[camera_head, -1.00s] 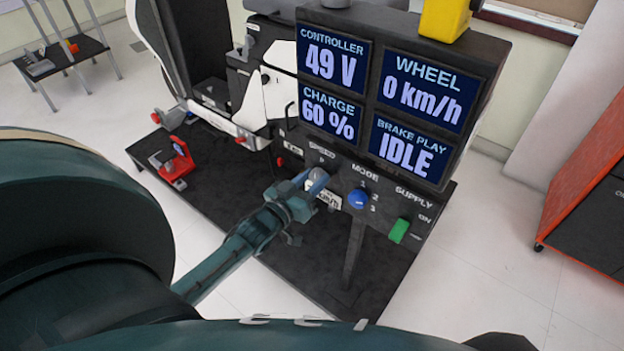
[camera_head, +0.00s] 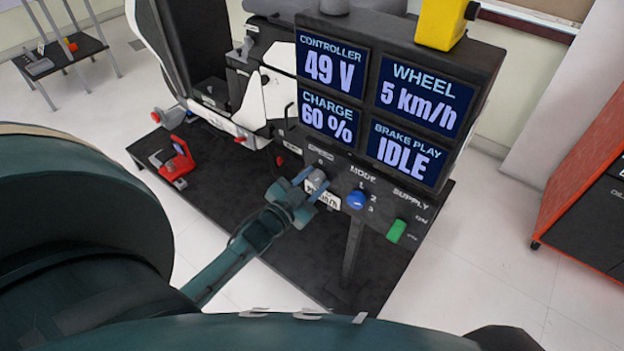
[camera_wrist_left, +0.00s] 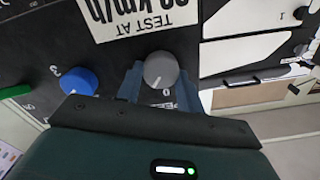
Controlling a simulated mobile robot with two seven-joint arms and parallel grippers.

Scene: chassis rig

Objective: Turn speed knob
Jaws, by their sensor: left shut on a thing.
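The grey speed knob (camera_head: 316,181) sits on the black control panel under the SPEED label. It also shows in the left wrist view (camera_wrist_left: 161,70), with a white pointer mark and a "0" printed beside it. My left gripper (camera_head: 306,184) is at the knob, one finger on each side, shut on it. The wheel display (camera_head: 425,95) reads 5 km/h. My right gripper does not show.
The blue mode knob (camera_head: 356,200) and the green supply switch (camera_head: 397,231) are to the right on the same panel. A white label (camera_wrist_left: 145,15) is beside the speed knob. A red clamp-like part (camera_head: 177,163) stands on the black platform (camera_head: 230,205).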

